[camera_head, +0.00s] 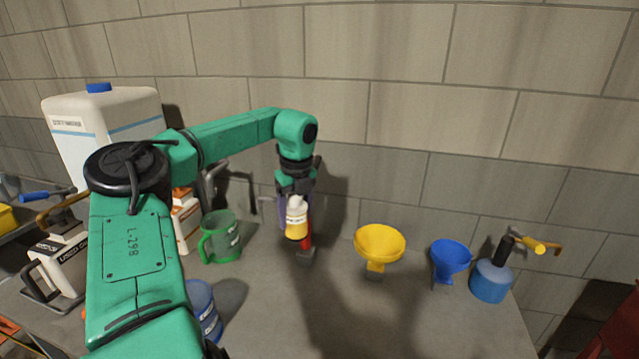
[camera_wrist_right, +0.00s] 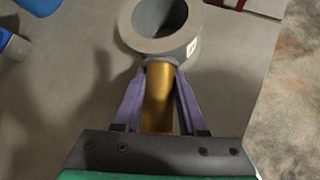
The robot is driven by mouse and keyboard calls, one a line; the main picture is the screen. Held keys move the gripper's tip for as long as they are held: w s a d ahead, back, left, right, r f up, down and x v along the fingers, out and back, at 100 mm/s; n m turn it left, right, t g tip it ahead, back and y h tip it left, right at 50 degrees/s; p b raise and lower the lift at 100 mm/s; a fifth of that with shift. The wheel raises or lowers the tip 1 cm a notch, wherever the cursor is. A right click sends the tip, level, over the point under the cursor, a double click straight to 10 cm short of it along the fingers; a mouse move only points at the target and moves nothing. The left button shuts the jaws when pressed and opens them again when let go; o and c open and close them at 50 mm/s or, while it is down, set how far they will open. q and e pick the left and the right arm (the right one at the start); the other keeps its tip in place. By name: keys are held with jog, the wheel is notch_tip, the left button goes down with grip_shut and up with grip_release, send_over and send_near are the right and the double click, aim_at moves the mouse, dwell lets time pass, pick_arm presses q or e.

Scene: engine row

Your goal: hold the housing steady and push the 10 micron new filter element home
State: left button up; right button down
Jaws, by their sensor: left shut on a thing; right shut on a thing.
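My left gripper (camera_head: 294,192) points down at mid-scene and is shut on the top of a small white-and-yellow labelled piece (camera_head: 296,222), held upright. It may be the filter element; its label is too small to read. A red upright piece (camera_head: 309,232) on a dark foot stands close behind it; whether they touch I cannot tell. In the right wrist view, my right gripper (camera_wrist_right: 158,100) is shut on a brass-coloured cylinder (camera_wrist_right: 157,92). A grey hollow ring-shaped body (camera_wrist_right: 145,40) with a white label sits at its far end, perhaps the housing.
A yellow funnel (camera_head: 379,243), a blue funnel (camera_head: 450,258) and a blue can (camera_head: 490,281) stand to the right. A green mug (camera_head: 221,240), a blue labelled can (camera_head: 203,306) and a large white jug (camera_head: 100,120) are left. Free grey bench (camera_head: 420,320) lies in front.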

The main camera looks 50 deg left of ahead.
aim_at(303, 238)
pick_arm(q)
jog(key=f, duration=0.2)
jog(key=d+f, duration=0.1)
jog(key=f, duration=0.1)
jog(key=w+f, duration=0.1)
jog(key=f, duration=0.1)
jog(key=shift+d+f, duration=0.15)
jog(key=shift+d, duration=0.25)
jog(key=w+d+f+m+t, duration=0.1)
jog(key=w+d+f+m, duration=0.35)
jog(key=d, duration=0.65)
jog(key=w+d+f+m, duration=0.2)
jog(key=w+d+f, duration=0.4)
jog(key=d, duration=0.5)
jog(key=w+d+r+m, duration=0.1)
jog(key=d+r+m, duration=0.1)
jog(key=d, duration=0.7)
jog(key=w+d+r+m+h, duration=0.1)
jog(key=d+r+m, duration=0.2)
jog(key=d, duration=0.7)
jog(key=w+d+r+m, duration=0.2)
jog(key=d+m, duration=0.3)
jog(key=d, duration=0.5)
jog(key=shift+r, duration=0.3)
jog(key=shift+f, duration=2.9)
